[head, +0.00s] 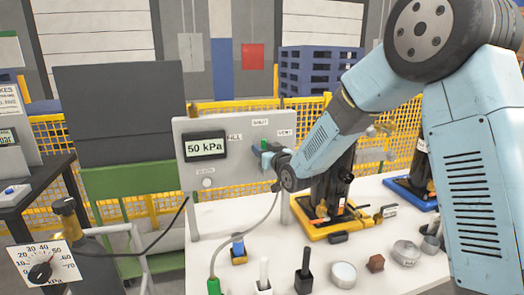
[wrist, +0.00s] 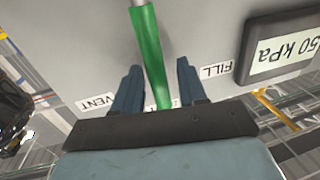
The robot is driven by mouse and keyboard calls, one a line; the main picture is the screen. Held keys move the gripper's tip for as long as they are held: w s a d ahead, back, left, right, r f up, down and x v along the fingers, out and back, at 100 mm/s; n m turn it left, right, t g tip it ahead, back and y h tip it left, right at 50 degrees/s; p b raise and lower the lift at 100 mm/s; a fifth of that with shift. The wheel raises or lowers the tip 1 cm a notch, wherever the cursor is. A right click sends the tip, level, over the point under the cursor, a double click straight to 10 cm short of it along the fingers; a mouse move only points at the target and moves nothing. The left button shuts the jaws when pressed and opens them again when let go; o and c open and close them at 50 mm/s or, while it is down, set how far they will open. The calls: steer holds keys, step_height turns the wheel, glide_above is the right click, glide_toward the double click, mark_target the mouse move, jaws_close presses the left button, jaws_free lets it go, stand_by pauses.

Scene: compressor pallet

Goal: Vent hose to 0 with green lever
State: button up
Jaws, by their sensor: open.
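The green lever (wrist: 151,55) stands between my gripper's two fingers in the wrist view, with a gap on each side. My gripper (wrist: 158,67) is open around the lever. In the head view a bit of the green lever (head: 264,145) shows below the SHUT label (head: 260,122), between the FILL label (head: 234,137) and the VENT label (head: 284,132). The lever points toward the middle label, which is mostly hidden in the wrist view. The display (head: 205,147) reads 50 kPa. A thin hose (head: 245,225) runs down from near my gripper.
The grey panel (head: 222,178) stands at the table's back edge. On the white table (head: 215,215) are a yellow-based fixture (head: 322,233), a round tin (head: 343,274), a brown block (head: 376,263) and other small parts. A dial gauge (head: 45,263) is at the lower left.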

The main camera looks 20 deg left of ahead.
jaws_close()
stand_by(0.4)
steer(key=shift+s+a, duration=0.1)
steer(key=shift+a, duration=0.15)
steer(key=shift+d, duration=0.15)
